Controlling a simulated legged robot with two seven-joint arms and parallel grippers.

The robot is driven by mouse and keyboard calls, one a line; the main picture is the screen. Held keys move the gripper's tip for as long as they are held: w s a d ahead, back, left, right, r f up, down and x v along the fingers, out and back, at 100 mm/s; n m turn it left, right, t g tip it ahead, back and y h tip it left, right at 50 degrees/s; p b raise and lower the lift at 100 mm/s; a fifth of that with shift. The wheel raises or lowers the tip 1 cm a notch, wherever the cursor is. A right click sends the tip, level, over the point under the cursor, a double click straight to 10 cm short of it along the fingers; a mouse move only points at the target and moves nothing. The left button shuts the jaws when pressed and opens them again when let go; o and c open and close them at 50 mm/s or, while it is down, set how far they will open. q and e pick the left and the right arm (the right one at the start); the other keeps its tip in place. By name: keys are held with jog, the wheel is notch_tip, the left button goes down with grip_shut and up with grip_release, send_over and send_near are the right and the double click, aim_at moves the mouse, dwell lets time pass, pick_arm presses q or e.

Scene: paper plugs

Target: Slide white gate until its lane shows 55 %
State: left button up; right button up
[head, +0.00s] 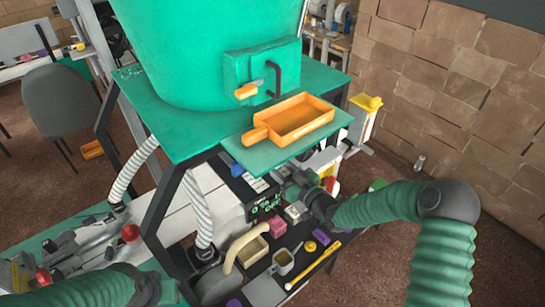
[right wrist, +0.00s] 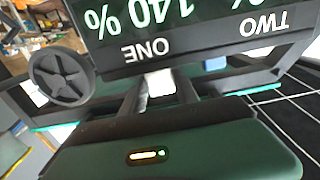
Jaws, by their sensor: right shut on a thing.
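The white gate (right wrist: 160,82) shows as a small white tab between the two fingers of my right gripper (right wrist: 158,88) in the right wrist view. The gripper is shut on it. Just beyond is the dark display, upside down, with green percent figures above the labels ONE and TWO; I cannot read them with certainty. In the head view my right gripper (head: 292,188) reaches in from the right to the dark panel (head: 264,207) under the hopper, and hides the gate. Of my left arm only a green sleeve and dark joint show at the bottom left; its gripper is out of view.
A blue tab (right wrist: 214,63) stands beside the white gate. A large green hopper (head: 210,50) and an orange tray (head: 300,118) on a green shelf stand above the panel.

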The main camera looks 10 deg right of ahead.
jog(key=shift+b+x, duration=1)
jog(key=shift+x, duration=0.55)
dwell(0.7)
jog(key=o, duration=1.3)
jog(key=shift+w, duration=0.1)
jog(key=shift+c, duration=0.2)
jog(key=shift+d, duration=0.1)
jog(key=shift+v, duration=2.1)
